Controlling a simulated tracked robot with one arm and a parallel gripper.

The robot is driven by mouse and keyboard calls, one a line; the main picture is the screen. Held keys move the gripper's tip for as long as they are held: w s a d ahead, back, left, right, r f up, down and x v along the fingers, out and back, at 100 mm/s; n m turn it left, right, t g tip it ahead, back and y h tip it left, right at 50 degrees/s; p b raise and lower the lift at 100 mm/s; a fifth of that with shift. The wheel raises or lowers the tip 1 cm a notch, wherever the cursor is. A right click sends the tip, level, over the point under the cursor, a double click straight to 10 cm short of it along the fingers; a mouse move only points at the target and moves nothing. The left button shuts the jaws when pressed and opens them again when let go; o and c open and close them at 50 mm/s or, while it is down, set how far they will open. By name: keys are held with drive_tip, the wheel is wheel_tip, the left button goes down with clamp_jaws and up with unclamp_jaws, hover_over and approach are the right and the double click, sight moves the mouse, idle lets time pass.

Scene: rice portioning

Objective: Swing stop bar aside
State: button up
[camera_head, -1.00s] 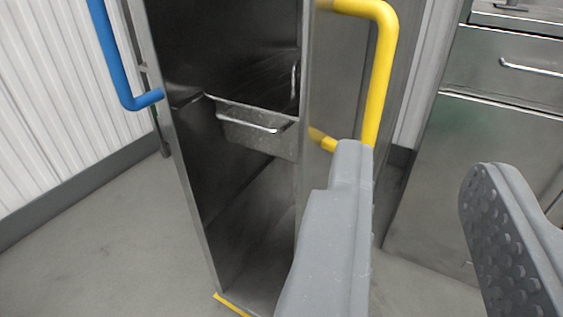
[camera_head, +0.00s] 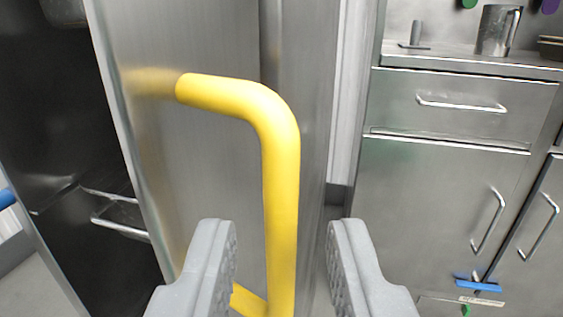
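My gripper (camera_head: 282,232) is open, its two grey fingers apart at the bottom of the view. A thick yellow bar (camera_head: 282,170), bent like a handle, is attached to the side of the tall steel cabinet. Its upright part shows in the gap between my fingers, nearer the middle than either finger; I see no contact. Its lower end is partly hidden by the left finger. A small blue bar (camera_head: 478,284) lies across low down by the cupboard handles at right. I cannot tell for certain which one is the stop bar.
The open tall cabinet (camera_head: 130,170) stands at left with a metal pan (camera_head: 120,222) inside. A blue handle (camera_head: 6,198) shows at the left edge. Steel cupboards (camera_head: 440,195) with a drawer (camera_head: 460,105) are at right; a metal jug (camera_head: 497,30) stands on top.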

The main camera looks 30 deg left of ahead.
sight(281, 236)
drive_tip(key=shift+b+x, duration=0.35)
drive_tip(key=shift+x, duration=1.35)
drive_tip(key=shift+f, duration=0.1)
